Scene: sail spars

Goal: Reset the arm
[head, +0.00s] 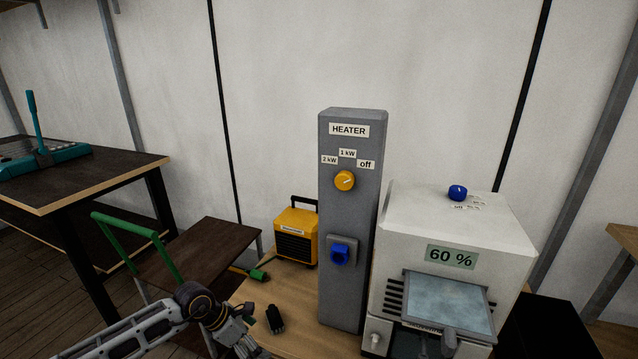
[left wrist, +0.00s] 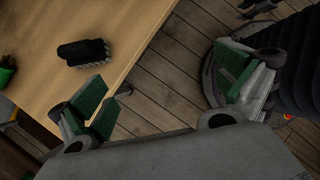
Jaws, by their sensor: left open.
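My left arm (head: 150,331) reaches in from the lower left in the head view. Its gripper (head: 243,337) is beside the front left part of the wooden table (head: 297,337). In the left wrist view the gripper (left wrist: 168,96) is open, with its green-padded fingers wide apart and nothing between them. One finger shows near the table edge, the other over the plank floor. A small black brush-like object (head: 275,319) lies on the table near the gripper; it also shows in the left wrist view (left wrist: 84,52). My right gripper is not in view.
A grey heater column (head: 352,280) with a yellow knob (head: 344,181) stands on the table, beside a white machine reading 60 % (head: 400,240). A yellow heater (head: 295,234) and green-handled tool (head: 258,275) are behind the gripper. A dark bench (head: 110,172) stands left.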

